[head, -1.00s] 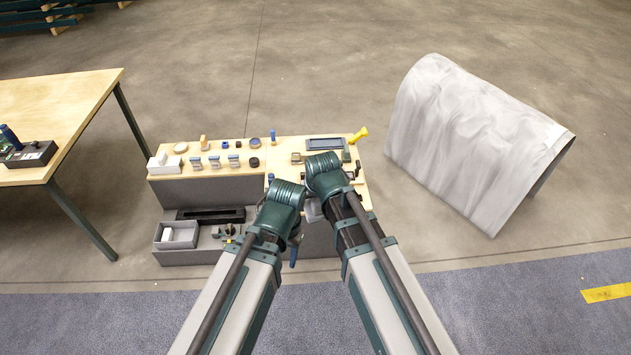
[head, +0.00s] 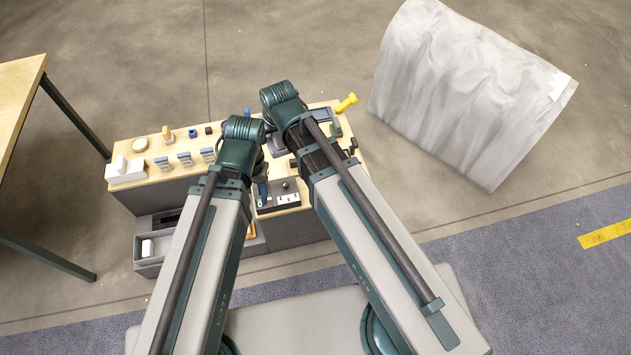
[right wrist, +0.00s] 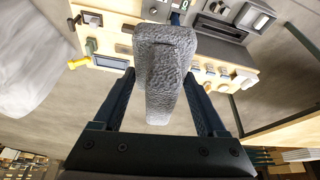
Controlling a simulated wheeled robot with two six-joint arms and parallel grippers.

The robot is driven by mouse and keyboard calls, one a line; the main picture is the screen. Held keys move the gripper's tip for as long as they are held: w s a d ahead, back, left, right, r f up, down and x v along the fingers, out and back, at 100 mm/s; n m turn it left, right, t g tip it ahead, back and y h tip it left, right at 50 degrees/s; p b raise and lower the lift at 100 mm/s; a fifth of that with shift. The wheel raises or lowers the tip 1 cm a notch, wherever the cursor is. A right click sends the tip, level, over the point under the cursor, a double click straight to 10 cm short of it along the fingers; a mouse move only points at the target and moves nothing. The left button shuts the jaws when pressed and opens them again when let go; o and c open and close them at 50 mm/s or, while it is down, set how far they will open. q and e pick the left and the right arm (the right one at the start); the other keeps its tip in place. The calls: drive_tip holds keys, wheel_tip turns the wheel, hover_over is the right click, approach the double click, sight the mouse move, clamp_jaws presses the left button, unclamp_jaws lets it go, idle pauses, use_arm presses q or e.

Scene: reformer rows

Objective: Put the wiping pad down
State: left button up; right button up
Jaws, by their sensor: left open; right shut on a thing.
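The wiping pad (right wrist: 164,62) is a rough, speckled grey block in the right wrist view. My right gripper (right wrist: 163,88) is shut on it, with one dark finger on each side. The pad is in front of the bench, and I cannot tell its height above it. In the head view the pad and the right gripper are hidden behind my right arm. My left gripper (head: 262,189) is partly hidden by its arm in the head view. It is open over the front part of the bench, and I see nothing held in it.
The stepped bench (head: 127,180) carries several small items. A yellow-handled tool (head: 346,103) sticks out at its far right corner. A grey bin (head: 148,248) is on the lower step. A wooden table (head: 18,88) stands left, and a grey curved cover (head: 465,95) stands right on open floor.

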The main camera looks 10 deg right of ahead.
drive_tip(key=s+d+f+b, duration=0.1)
drive_tip(key=d+f+b, duration=0.4)
drive_tip(key=f+b, duration=0.9)
drive_tip(key=s+d+f+m+b, duration=0.1)
drive_tip(key=d+f+b, duration=0.4)
drive_tip(key=f+b, duration=1)
drive_tip(key=s+d+f+b, duration=0.2)
drive_tip(key=d+f+b, duration=0.3)
drive_tip(key=f+b, duration=1)
drive_tip(key=shift+d+f+m+h, duration=0.15)
drive_tip(key=shift+d+m+h, duration=0.15)
drive_tip(key=shift+d+m, duration=0.1)
drive_tip(key=shift+w, duration=0.15)
